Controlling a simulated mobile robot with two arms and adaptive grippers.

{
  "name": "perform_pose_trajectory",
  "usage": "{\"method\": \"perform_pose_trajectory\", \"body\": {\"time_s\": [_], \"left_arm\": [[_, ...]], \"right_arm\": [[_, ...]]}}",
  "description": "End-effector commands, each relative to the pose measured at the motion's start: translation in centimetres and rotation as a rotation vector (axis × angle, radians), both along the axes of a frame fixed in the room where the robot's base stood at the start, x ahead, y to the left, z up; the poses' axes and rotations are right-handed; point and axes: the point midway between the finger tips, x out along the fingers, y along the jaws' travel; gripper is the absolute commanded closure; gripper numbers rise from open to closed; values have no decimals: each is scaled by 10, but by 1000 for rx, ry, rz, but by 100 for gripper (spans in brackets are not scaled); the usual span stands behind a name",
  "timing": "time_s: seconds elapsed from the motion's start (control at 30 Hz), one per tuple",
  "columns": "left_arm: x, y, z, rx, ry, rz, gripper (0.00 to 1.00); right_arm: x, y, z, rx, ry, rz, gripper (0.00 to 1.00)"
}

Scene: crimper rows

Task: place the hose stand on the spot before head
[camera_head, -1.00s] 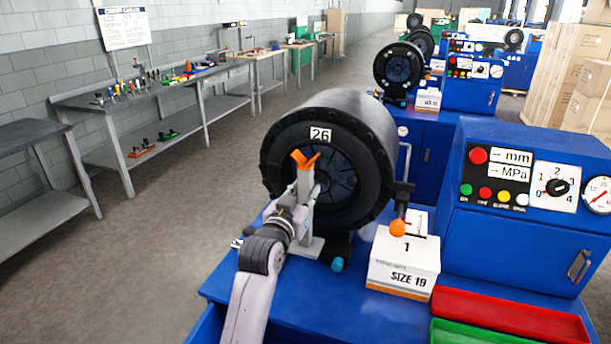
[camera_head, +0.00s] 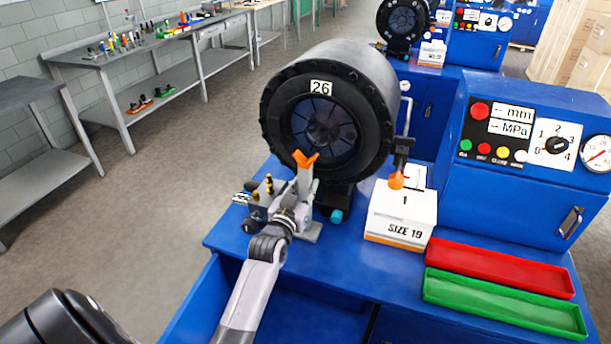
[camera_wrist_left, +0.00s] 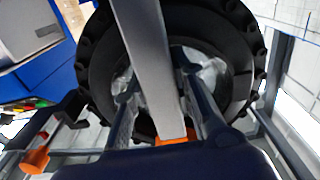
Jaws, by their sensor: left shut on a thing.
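The hose stand is a grey upright post (camera_head: 304,183) with an orange V-shaped top and a flat grey base. My left gripper (camera_head: 291,211) is shut on the post in front of the crimper head. The base is over the blue bench top just before the head; I cannot tell whether it touches. The head (camera_head: 273,128) is a black ring marked 26. In the left wrist view the post (camera_wrist_left: 150,65) runs between the gripper's fingers (camera_wrist_left: 163,105), with the black ring (camera_wrist_left: 92,75) behind. The spot itself cannot be made out. My right gripper is not in view.
A grey block with brass-topped pieces (camera_head: 262,196) is left of the stand. The white SIZE 19 box (camera_head: 402,218) and an orange ball-ended lever (camera_head: 396,180) are to the right. Red (camera_head: 500,268) and green (camera_head: 505,303) trays lie at the front right.

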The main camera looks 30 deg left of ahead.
Motion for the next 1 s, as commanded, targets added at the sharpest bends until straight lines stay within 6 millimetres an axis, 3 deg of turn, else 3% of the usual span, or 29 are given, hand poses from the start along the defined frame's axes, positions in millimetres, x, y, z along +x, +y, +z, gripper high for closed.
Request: {"method": "perform_pose_trajectory", "body": {"time_s": [0.03, 0.37, 0.4, 0.67, 1.0], "left_arm": [[1, 1, 10, 8, -27, 2, 100], [1, 1, 6, 7, -27, 2, 100], [0, 0, -5, 0, -2, 0, 74], [0, 0, -5, 1, -3, 0, 57], [-1, 0, -5, 1, -3, 0, 56]], "right_arm": [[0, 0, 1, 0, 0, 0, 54], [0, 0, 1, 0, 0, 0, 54], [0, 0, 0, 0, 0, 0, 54], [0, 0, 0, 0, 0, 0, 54], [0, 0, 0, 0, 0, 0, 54]]}}
